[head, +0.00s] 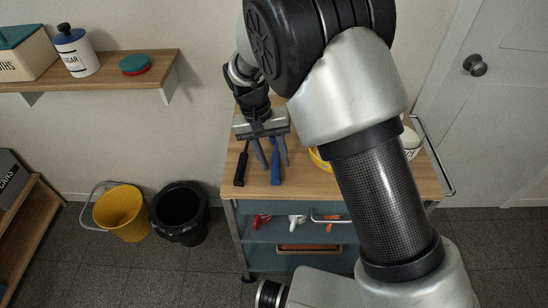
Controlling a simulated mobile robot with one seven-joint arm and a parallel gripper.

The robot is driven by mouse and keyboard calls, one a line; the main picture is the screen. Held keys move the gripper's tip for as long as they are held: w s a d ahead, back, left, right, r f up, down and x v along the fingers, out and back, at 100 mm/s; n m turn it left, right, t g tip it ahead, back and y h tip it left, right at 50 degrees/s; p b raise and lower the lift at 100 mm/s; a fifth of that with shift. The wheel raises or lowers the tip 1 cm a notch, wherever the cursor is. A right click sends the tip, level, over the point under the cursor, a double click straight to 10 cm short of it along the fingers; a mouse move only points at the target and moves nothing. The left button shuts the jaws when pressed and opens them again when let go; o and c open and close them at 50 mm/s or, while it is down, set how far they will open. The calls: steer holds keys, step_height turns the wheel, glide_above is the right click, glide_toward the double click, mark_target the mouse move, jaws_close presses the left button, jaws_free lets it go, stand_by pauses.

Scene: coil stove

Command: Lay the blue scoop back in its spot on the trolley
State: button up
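The blue scoop (275,175) shows as a narrow blue handle on the wooden top of the trolley (307,184), near its front edge. Its far part is hidden behind my gripper. My gripper (273,166) points down over the left part of the trolley top. Its two grey fingers are apart, with the blue handle showing between and just below them. A gap shows between the left finger and the handle, so the gripper looks open. I cannot tell whether the right finger touches the handle.
A black-handled tool (240,169) lies just left of the gripper. A yellow item (318,159) and a white container (410,143) are partly behind my arm. A yellow bucket (122,213) and a black bin (180,212) stand on the floor at left. A wall shelf (110,72) is upper left.

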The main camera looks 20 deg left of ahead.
steer(key=p+v, duration=0.1)
steer(key=v, duration=1.1)
steer(key=shift+r, duration=0.15)
steer(key=s+d+r+m+t+y, duration=0.1)
steer(key=d+r+y, duration=0.1)
steer(key=d+r, duration=0.55)
steer(key=s+d+r+t+y, duration=0.1)
steer(key=d+r, duration=0.4)
steer(key=d, duration=0.6)
steer(key=s+d+r+m+t, duration=0.2)
steer(key=s+d+t, duration=0.1)
steer(key=s+d, duration=1)
steer(key=shift+s+d+t, duration=0.2)
steer(key=shift+d+t, duration=0.2)
steer(key=shift+d, duration=0.3)
